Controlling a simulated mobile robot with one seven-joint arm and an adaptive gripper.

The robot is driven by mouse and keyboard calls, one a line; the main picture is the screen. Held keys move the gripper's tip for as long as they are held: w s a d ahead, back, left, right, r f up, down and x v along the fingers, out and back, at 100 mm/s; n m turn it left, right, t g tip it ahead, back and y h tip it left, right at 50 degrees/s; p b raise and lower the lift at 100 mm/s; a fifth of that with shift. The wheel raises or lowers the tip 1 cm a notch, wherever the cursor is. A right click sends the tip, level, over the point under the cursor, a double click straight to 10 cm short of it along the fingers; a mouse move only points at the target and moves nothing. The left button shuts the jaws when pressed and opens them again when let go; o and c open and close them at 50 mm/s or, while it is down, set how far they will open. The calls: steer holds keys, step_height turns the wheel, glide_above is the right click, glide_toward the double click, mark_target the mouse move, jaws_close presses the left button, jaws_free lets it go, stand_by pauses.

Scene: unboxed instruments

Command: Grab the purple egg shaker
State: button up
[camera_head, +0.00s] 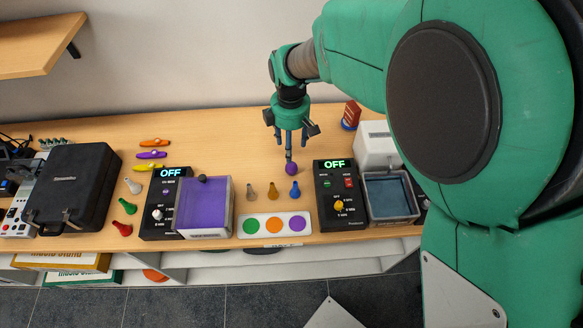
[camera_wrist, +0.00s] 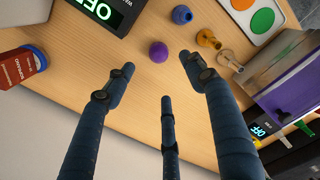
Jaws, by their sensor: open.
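The purple egg shaker (camera_head: 291,169) sits on the wooden table, just below my gripper in the head view. In the wrist view the purple egg shaker (camera_wrist: 158,52) shows as a small round ball beyond my fingertips. My gripper (camera_head: 291,145) has its fingers pointing down, close above and slightly behind the shaker. In the wrist view my gripper (camera_wrist: 158,75) has its fingers spread wide with nothing between them. Whether a finger touches the shaker cannot be told.
Blue (camera_head: 295,189), orange (camera_head: 272,191) and grey (camera_head: 250,191) small pieces stand near the shaker, behind a card with coloured dots (camera_head: 247,226). A black OFF box (camera_head: 341,208) is to the right, a purple bin (camera_head: 190,205) to the left.

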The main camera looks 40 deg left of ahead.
mark_target(291, 167)
step_height(291, 167, down, 8)
steer(key=shift+r+b, duration=0.15)
steer(key=shift+b, duration=0.3)
steer(key=shift+w+f+b, duration=0.15)
steer(key=shift+f+b, duration=0.35)
steer(key=shift+f, duration=2.1)
steer(key=shift+c, duration=0.2)
steer(key=c, duration=1.2)
